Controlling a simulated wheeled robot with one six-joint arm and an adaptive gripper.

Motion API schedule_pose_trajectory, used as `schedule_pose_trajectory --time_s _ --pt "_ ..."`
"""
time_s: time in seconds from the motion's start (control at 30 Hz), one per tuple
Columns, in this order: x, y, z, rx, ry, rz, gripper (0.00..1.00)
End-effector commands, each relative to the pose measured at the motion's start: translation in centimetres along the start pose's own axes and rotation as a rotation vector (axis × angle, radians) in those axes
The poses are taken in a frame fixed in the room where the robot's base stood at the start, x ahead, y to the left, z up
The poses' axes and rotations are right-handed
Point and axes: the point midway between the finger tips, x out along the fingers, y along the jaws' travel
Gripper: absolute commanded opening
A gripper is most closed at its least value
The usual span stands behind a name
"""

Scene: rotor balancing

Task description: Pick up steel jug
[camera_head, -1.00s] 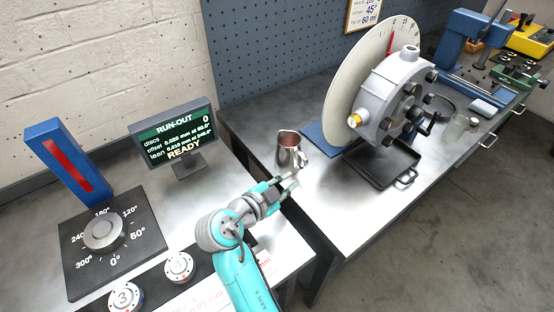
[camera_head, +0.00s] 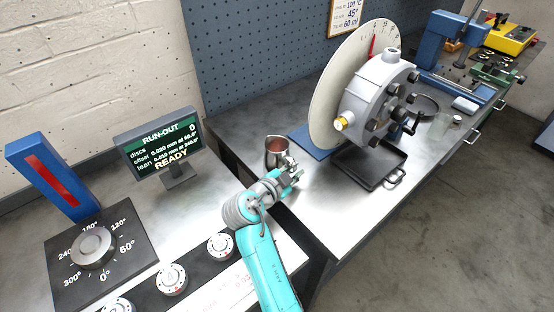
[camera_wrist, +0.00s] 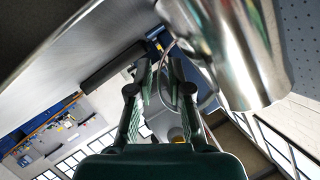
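The steel jug (camera_head: 277,154) stands upright on the metal bench at its near left edge, its open top facing up. My gripper (camera_head: 292,168) is at its near right side, close to the jug and partly in front of it. In the wrist view the jug's shiny wall (camera_wrist: 243,55) fills the upper right. Its thin curved handle (camera_wrist: 162,90) shows at the gap between the fingers of my gripper (camera_wrist: 160,75). The fingers are apart. I cannot tell whether either finger touches the handle.
A blue mat (camera_head: 310,140) lies right of the jug, beside the large rotor with its dial disc (camera_head: 345,85). A black tray (camera_head: 370,170) sits below the rotor. The run-out screen (camera_head: 157,145) stands to the left. A gap separates the two benches.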

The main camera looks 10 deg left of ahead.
Motion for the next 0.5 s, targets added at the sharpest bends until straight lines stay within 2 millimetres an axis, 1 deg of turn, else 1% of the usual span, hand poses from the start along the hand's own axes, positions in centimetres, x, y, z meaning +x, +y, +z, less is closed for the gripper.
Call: schedule_pose_trajectory --time_s 0.2,0.23,0.3,0.5 --pt "0.19 -0.01 -0.01 0.0 0.0 -0.001 0.18" --pt "0.18 -0.02 -0.01 0.0 0.0 -0.001 0.13" --pt "0.17 -0.01 -0.01 0.0 0.0 -0.001 0.0" --pt "0.15 -0.04 -0.03 0.001 0.0 -0.001 0.0"
